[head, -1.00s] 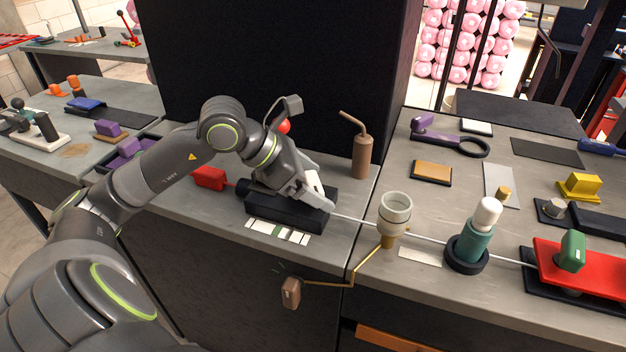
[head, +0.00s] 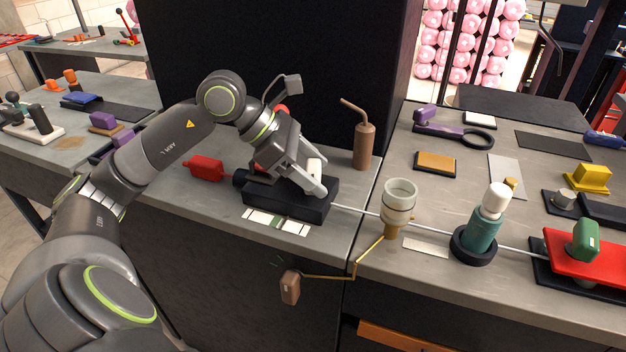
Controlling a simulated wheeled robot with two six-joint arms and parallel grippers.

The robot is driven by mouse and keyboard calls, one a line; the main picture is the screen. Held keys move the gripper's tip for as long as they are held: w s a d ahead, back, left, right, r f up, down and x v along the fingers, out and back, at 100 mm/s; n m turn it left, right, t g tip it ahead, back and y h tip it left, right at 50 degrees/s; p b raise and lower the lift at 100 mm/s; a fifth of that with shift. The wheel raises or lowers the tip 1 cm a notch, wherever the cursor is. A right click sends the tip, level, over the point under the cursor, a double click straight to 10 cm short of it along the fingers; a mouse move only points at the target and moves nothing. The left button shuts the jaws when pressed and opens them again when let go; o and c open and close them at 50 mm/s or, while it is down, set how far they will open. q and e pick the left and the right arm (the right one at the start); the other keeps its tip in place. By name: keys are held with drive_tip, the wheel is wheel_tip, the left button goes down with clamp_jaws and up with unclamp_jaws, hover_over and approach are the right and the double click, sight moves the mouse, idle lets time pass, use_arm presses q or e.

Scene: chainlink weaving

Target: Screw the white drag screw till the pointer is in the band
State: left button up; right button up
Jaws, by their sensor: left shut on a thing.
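My left gripper (head: 318,180) reaches down from the left over a black block (head: 290,208) on the bench. Its fingers are shut on a white knob-like part, the white drag screw (head: 315,165), which shows partly between them at the block's top right. The fingers hide most of it, including where it meets the block. A white scale strip (head: 275,222) with green and dark marks lies flat in front of the block. A pointer is too small to make out against it. My right gripper is not in view.
A thin rod (head: 358,212) runs right from the block past a clear cup (head: 398,200) and teal bottle (head: 480,232) to a red plate (head: 570,258). A brown bottle with a straw (head: 363,145) stands behind. A red piece (head: 206,168) lies left of the block.

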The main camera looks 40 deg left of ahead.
use_arm(q)
drive_tip(key=shift+f+m+g+h+b, duration=0.15)
drive_tip(key=shift+m+g+h+b, duration=0.15)
drive_tip(key=shift+m+g+b, duration=0.4)
drive_tip(key=shift+m, duration=0.5)
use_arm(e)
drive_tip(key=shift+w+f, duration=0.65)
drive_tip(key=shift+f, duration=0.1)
use_arm(q)
drive_tip(key=o, duration=1)
drive_tip(key=shift+a+r, duration=0.15)
drive_tip(key=shift+r, duration=0.1)
drive_tip(key=b+v, duration=0.2)
drive_tip(key=v, duration=1.5)
drive_tip(key=shift+w+a, duration=0.15)
drive_tip(key=shift+w, duration=0.05)
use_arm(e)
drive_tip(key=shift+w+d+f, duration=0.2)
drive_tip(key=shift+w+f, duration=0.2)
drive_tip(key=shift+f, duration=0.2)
